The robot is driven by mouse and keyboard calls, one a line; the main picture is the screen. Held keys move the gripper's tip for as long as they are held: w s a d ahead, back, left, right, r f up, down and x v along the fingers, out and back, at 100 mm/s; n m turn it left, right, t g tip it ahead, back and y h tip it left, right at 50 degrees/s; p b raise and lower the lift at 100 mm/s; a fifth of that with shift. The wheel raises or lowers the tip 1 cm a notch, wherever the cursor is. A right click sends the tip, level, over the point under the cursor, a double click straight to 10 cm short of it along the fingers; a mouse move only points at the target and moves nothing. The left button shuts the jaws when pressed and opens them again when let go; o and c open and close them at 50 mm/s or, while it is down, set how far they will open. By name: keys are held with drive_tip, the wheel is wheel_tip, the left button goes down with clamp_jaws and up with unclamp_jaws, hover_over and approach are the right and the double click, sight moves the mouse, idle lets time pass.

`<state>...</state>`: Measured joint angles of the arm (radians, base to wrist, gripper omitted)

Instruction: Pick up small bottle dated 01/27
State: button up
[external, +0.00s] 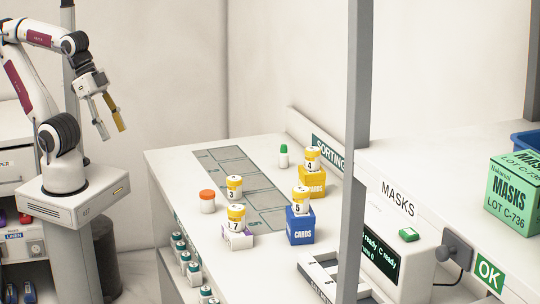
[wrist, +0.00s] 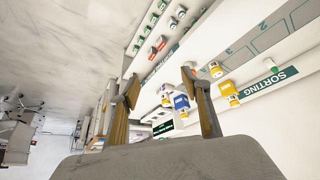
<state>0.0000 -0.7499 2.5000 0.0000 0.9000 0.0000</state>
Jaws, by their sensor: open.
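Small bottles stand on the white counter in the external view; no date is legible on any of them. One is white with a green cap (external: 284,156), another white with an orange cap (external: 207,201). Yellow-and-white bottles carry large numbers: bottle 3 (external: 234,189) stands on the counter, bottle 7 (external: 236,218) on a white-and-purple box, bottle 4 (external: 312,159) on a yellow box and bottle 5 (external: 300,201) on a blue box. My gripper (external: 111,132) is open and empty, raised left of the counter, well apart from the bottles. Its spread fingers show in the wrist view (wrist: 160,80).
The blue cards box (external: 300,226) and the yellow box (external: 312,183) stand near the sorting sign (external: 328,153). Grey marked panels (external: 240,173) lie on the counter. A grey post (external: 357,90) rises at the right. Teal-capped bottles (external: 186,257) line the counter's front side.

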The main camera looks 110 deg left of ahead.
drive_tip(key=shift+c, duration=0.3)
drive_tip(key=shift+c, duration=0.9)
drive_tip(key=shift+w, duration=0.1)
